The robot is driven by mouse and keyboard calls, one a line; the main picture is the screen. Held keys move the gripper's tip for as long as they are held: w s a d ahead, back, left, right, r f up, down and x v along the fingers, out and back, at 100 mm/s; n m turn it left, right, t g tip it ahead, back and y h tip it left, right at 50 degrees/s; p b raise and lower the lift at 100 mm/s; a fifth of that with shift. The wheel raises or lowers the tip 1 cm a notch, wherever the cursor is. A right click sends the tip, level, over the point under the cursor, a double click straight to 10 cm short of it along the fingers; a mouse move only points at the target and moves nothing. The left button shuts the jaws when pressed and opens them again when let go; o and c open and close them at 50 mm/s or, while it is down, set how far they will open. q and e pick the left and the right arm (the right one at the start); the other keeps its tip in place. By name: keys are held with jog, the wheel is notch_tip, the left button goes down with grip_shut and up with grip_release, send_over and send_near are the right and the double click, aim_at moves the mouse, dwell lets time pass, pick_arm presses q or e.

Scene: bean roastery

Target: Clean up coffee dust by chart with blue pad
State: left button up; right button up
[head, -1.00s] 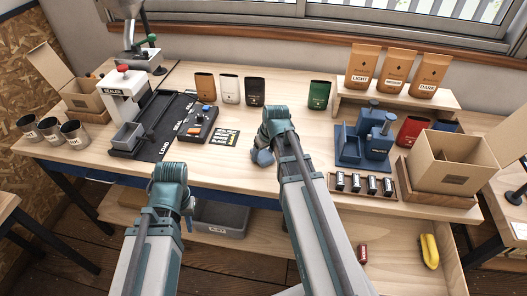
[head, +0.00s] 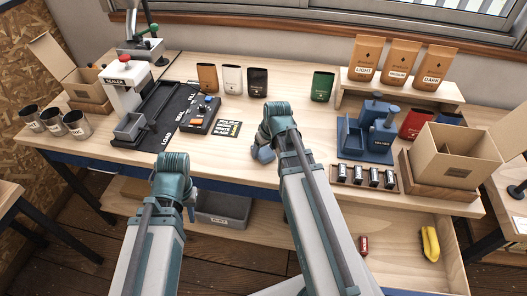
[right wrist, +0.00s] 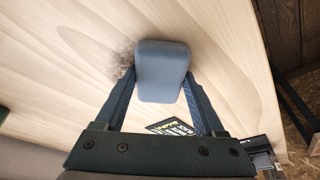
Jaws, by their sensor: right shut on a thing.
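The blue-grey pad (right wrist: 162,72) is between the two fingers of my right gripper (head: 262,150), which is shut on it. In the right wrist view it is over the pale wooden table, and I cannot tell if it touches the wood. A dark smudge of coffee dust (right wrist: 125,58) lies beside the pad's left edge. The small black chart card (right wrist: 170,127) lies flat near the fingers; in the head view the card (head: 229,128) is left of the right gripper. My left gripper (head: 190,203) is in front of the table edge, its fingers mostly hidden by its arm.
A black mat (head: 160,122) with the sealer (head: 122,82) is at left, beside several metal cups. Bags stand at the back. A blue machine (head: 375,138), a rack of small canisters (head: 366,177) and an open box (head: 460,160) are at right. Wood right of the card looks clear.

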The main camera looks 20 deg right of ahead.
jog(key=shift+w+d, duration=0.4)
jog(key=shift+w, duration=0.2)
jog(key=shift+w+d, duration=0.35)
jog(key=shift+w, duration=0.25)
jog(key=shift+w, duration=0.1)
jog(key=shift+w+d, duration=0.55)
jog(key=shift+w, duration=0.3)
jog(key=shift+w+d, duration=0.5)
jog(key=shift+w, duration=0.3)
jog(key=shift+s+d, duration=0.1)
jog(key=shift+s, duration=0.05)
jog(key=shift+s+d+f, duration=0.1)
jog(key=shift+s+d, duration=0.65)
jog(key=shift+d, duration=0.1)
